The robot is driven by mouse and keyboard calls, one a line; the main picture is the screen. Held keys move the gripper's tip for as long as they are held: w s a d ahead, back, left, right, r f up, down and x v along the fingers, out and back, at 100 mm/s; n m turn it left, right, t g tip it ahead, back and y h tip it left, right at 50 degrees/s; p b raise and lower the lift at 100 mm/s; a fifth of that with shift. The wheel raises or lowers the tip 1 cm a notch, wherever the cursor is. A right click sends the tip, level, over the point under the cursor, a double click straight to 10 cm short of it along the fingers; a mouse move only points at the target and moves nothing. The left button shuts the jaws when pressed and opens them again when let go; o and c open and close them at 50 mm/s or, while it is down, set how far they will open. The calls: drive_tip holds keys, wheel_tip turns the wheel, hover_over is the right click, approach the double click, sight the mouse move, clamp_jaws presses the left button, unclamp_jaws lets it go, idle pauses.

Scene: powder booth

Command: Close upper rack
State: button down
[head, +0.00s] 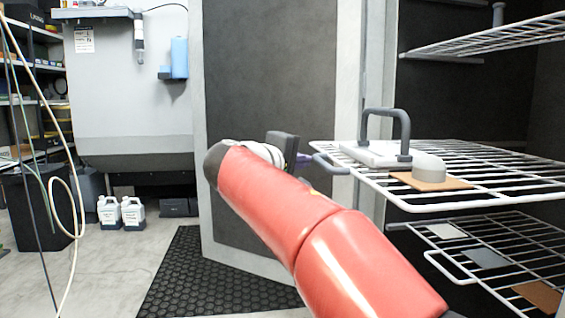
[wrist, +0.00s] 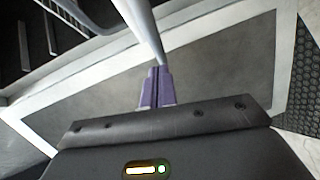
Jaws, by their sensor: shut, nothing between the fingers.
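Three wire racks show at the right in the head view. The one at mid height (head: 400,205) juts out of the dark cabinet, with a bent handle loop (head: 326,166) at its front left. It carries a white block with a grey handle (head: 385,135), a grey round piece (head: 429,168) and a brown plate (head: 432,183). My gripper (head: 305,158) is beside that handle loop, its purple fingers shut and empty. In the wrist view the shut fingers (wrist: 157,86) point at a pale bar (wrist: 142,28), very close to their tips; contact cannot be told.
A lower rack (head: 455,262) with several small plates also juts out. A top rack (head: 490,40) is above. A grey-framed dark panel (head: 265,90) stands behind my arm. A black mat (head: 175,280) lies on the floor. Hoses (head: 75,210) hang at the left.

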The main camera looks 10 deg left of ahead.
sight(454, 158)
drive_tip(key=shift+w+d+f, duration=0.15)
drive_tip(key=shift+d, duration=0.25)
drive_tip(key=shift+w+d+f, duration=0.1)
drive_tip(key=shift+d, duration=0.3)
drive_tip(key=shift+d, duration=0.1)
drive_tip(key=shift+d, duration=0.3)
drive_tip(key=w+d, duration=0.3)
drive_tip(key=d, duration=0.8)
drive_tip(key=w+d+p, duration=0.1)
drive_tip(key=w+d, duration=0.2)
drive_tip(key=d, duration=0.8)
drive_tip(key=w+d, duration=0.3)
drive_tip(key=d, duration=0.8)
drive_tip(key=shift+w+p, duration=0.35)
drive_tip(key=shift+p, duration=0.05)
drive_tip(key=shift+d, duration=0.35)
